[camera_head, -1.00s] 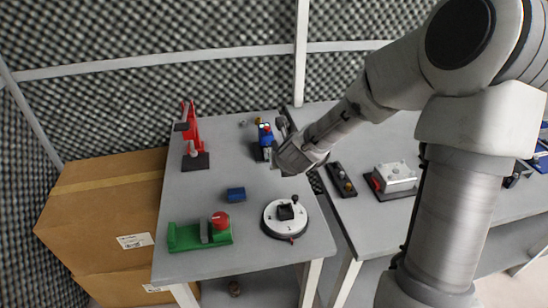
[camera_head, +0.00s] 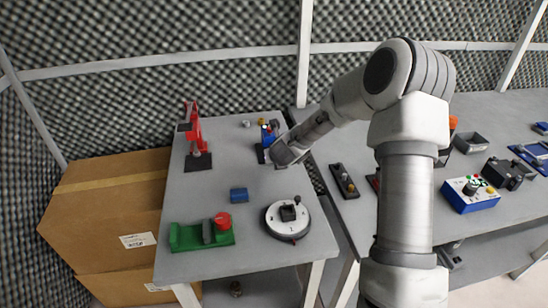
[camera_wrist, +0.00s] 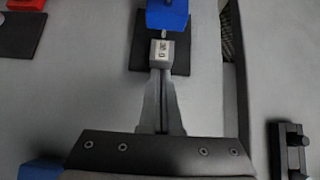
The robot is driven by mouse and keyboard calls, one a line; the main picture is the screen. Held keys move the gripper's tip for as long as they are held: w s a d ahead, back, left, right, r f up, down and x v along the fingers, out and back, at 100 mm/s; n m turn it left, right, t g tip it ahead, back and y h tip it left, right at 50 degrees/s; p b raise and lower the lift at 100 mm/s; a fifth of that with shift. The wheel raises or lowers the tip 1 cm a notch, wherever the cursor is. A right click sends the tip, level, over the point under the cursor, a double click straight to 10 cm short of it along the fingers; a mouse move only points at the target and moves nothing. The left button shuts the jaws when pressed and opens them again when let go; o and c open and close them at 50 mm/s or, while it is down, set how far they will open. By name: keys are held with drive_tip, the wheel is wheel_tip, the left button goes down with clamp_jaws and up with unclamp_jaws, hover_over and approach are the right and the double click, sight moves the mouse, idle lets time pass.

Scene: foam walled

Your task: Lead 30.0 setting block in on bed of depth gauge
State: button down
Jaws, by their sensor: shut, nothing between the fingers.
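The depth gauge (camera_head: 267,137) is blue and stands at the back right of the near table. In the wrist view its blue body (camera_wrist: 167,14) is at the top, over a dark flat bed (camera_wrist: 146,45). A small grey setting block (camera_wrist: 162,50) with dark marking, too small to read surely, sits at the front part of the bed, below the gauge's tip. My gripper (camera_wrist: 162,72) is shut and empty, its fingertips right at the near side of the block. I cannot tell if they touch it. In the head view my wrist hides the fingertips and block.
A red stand (camera_head: 194,140) is at the table's left. A blue block (camera_head: 238,194), a green fixture with a red knob (camera_head: 203,235) and a white round dial (camera_head: 287,219) lie nearer. A black strip with knobs (camera_head: 343,181) lies on the right table.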

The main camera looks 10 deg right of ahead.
drive_tip(key=shift+w, duration=0.15)
drive_tip(key=shift+w, duration=1.1)
drive_tip(key=shift+s, duration=0.15)
